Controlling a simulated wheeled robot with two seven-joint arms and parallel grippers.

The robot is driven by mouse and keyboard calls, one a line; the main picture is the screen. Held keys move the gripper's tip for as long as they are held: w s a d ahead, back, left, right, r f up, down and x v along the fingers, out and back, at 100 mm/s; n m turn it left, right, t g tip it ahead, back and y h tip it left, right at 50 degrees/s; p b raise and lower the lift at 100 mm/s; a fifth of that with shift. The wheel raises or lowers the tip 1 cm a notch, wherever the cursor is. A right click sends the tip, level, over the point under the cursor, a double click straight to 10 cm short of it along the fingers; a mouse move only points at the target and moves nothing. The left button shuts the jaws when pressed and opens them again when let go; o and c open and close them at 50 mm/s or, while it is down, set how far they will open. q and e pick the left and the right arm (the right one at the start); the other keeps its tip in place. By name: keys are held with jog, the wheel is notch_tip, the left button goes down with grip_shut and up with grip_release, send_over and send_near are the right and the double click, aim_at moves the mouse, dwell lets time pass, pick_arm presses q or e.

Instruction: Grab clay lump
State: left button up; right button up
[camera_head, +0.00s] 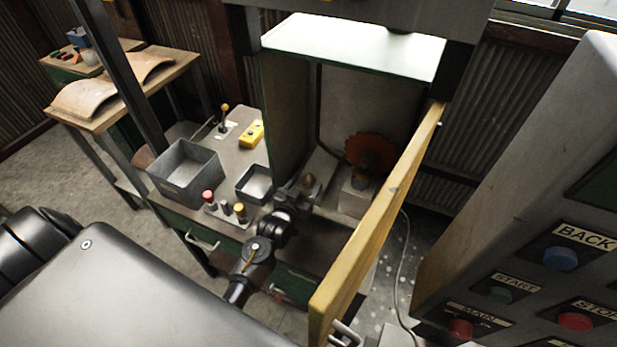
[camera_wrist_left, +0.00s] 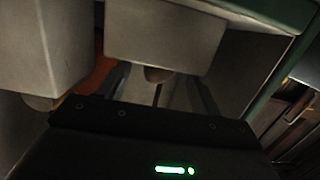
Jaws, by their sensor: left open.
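A small brown lump (camera_head: 309,181), which looks like the clay lump, shows at the front of the machine bay, right by my left gripper (camera_head: 299,190). In the left wrist view a brown lump (camera_wrist_left: 157,75) lies against a grey block (camera_wrist_left: 165,38), between the two fingers of my left gripper (camera_wrist_left: 162,88). The fingers are apart; I cannot tell whether they touch the lump. A second brown lump (camera_wrist_left: 40,103) lies against another grey block at the left of that view. My right gripper is out of view.
An orange toothed disc (camera_head: 370,153) stands deeper in the bay. A yellow beam (camera_head: 378,230) closes in on the right. Left are a grey bin (camera_head: 185,178), a small tray (camera_head: 256,198), red and yellow knobs (camera_head: 208,197) and a yellow button box (camera_head: 252,134).

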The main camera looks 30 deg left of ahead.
pick_arm(q)
jog(key=shift+w+f, duration=0.2)
jog(key=shift+w, duration=0.6)
jog(key=shift+c, duration=0.5)
jog(key=c, duration=1)
jog(key=shift+r, duration=0.1)
